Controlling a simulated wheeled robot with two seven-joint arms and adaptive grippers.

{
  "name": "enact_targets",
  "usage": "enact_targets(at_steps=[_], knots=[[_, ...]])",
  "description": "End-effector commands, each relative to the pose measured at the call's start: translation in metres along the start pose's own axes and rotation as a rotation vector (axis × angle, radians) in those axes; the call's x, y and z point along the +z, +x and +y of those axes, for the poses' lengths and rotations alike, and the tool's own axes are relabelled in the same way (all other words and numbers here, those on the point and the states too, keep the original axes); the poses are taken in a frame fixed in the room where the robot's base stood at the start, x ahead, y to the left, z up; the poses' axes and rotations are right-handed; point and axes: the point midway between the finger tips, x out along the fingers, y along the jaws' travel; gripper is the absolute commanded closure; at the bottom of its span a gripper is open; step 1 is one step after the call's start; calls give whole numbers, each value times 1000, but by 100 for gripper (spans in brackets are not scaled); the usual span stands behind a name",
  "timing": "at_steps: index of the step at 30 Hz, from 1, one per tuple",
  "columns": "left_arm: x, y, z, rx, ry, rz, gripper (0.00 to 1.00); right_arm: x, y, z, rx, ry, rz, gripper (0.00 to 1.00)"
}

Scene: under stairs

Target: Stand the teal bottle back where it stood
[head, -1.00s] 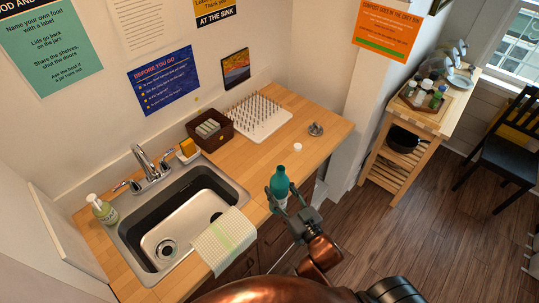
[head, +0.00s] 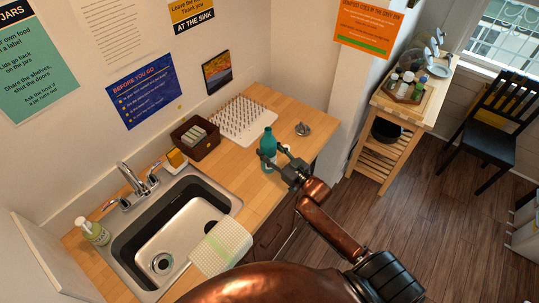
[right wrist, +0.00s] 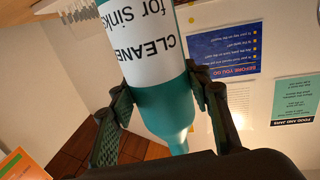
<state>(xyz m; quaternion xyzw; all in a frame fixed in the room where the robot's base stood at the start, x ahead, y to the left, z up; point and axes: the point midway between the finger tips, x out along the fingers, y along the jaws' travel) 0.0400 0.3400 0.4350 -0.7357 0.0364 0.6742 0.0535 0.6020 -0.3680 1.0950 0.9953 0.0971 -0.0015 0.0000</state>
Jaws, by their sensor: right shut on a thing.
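The teal bottle (head: 268,145) is upright in the head view, over the wooden counter to the right of the sink. My right gripper (head: 275,160) reaches in from the lower right and is shut on the bottle's body. In the right wrist view the bottle (right wrist: 163,103) appears upside down between the two fingers of my right gripper (right wrist: 167,95), and its white label reads "CLEANER for sinks". I cannot tell whether its base touches the counter. My left gripper is not in view.
The sink (head: 175,227) and a checked cloth (head: 221,248) are to the left. Bare counter (head: 238,178) lies between sink and bottle.

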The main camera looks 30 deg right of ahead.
Motion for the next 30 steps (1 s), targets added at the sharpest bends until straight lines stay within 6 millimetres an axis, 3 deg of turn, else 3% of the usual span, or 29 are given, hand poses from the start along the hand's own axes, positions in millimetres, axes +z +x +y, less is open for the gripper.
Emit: enact_targets(at_steps=[3, 6, 16, 27, 28, 30], knots=[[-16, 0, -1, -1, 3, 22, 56, 13, 8, 9, 0, -2, 0, 100], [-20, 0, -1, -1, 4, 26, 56, 18, 10, 12, -1, -1, 1, 100], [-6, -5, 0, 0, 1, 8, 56, 54, 14, 16, 0, 1, 0, 100], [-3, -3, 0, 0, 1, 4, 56, 58, 14, 16, -1, -1, 1, 100], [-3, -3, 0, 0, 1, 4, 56, 59, 14, 16, -1, -1, 1, 55], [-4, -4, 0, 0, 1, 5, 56, 58, 14, 16, -1, -1, 1, 50]])
